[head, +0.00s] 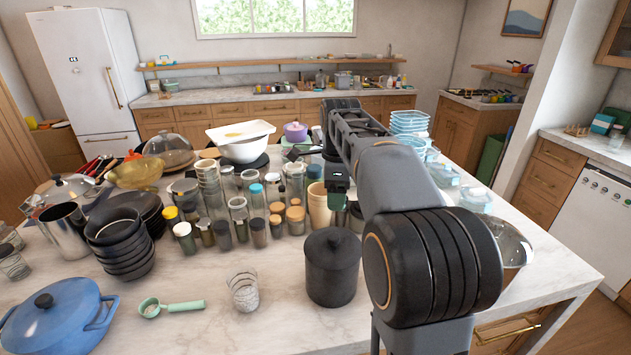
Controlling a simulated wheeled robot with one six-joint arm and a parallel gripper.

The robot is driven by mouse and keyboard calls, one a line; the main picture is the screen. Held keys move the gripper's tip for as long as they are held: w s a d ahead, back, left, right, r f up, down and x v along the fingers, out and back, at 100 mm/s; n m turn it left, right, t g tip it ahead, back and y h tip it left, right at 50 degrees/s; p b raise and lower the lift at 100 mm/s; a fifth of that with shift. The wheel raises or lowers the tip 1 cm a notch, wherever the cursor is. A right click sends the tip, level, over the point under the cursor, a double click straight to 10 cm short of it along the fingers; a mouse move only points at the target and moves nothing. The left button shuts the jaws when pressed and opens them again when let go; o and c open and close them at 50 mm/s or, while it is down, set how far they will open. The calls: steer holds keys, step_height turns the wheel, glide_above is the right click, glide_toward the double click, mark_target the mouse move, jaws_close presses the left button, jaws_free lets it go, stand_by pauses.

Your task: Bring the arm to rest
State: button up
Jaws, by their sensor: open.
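My arm reaches up from the lower right and bends over the cluttered island. My gripper (297,152) is at its far end, small and dark, above the jars and near the purple pot. It is open, and I see nothing held in it. My own arm links partly hide it and the things behind it. The marble island top (205,328) lies below.
Several jars stand close under the gripper. A black canister (332,266) and a clear glass (243,291) stand nearer. A white bowl (243,148), purple pot (295,131) and blue stacked dishes (410,122) stand farther back. Black bowls (122,245) and a blue pot (58,318) are left.

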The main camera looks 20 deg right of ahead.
step_height(320, 180, down, 4)
steer(key=n, duration=0.7)
steer(key=shift+w+n+t, duration=0.15)
steer(key=shift+n+t, duration=0.25)
steer(key=s+f+n, duration=0.1)
steer(key=n, duration=0.1)
steer(key=s+a+n, duration=0.1)
steer(key=n, duration=0.1)
steer(key=s+a+f+n, duration=0.1)
steer(key=n, duration=0.1)
steer(key=shift+s+a+f+t, duration=0.15)
steer(key=shift+s+f+t, duration=0.1)
steer(key=shift+f+t, duration=0.15)
steer(key=s+a+f+n+t, duration=0.3)
steer(key=s+a+n, duration=0.4)
steer(key=s, duration=0.6)
steer(key=n, duration=0.2)
steer(key=shift+a+f+n, duration=0.15)
steer(key=shift+f+n, duration=0.15)
steer(key=shift+f, duration=0.1)
